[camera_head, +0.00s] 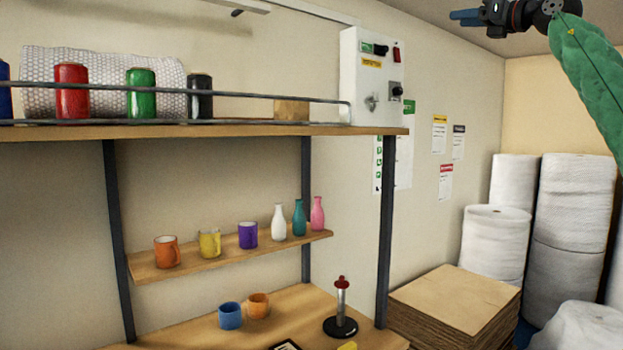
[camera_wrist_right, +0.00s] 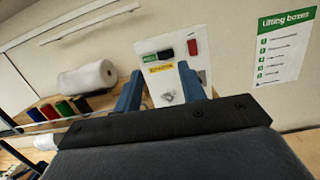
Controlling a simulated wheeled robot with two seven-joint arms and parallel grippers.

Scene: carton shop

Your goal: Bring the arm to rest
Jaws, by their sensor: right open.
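My right gripper (camera_head: 463,17) is at the top right of the head view, raised high, with blue fingers pointing left. Its green-sleeved arm comes down along the right edge. In the right wrist view, the two blue fingers of this gripper (camera_wrist_right: 159,88) stand apart with nothing between them. A white wall control box shows behind them, beyond the fingertips. The gripper is open and empty, in free air. My left gripper and left arm are not in view.
A wooden shelf (camera_head: 230,132) with a rail holds coloured cans. A lower shelf (camera_head: 185,268) holds mugs and bottles. The control box (camera_head: 365,80) is on the wall. A cardboard stack (camera_head: 455,300) and white wrap rolls (camera_head: 575,215) stand at the right. Room around the raised gripper looks clear.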

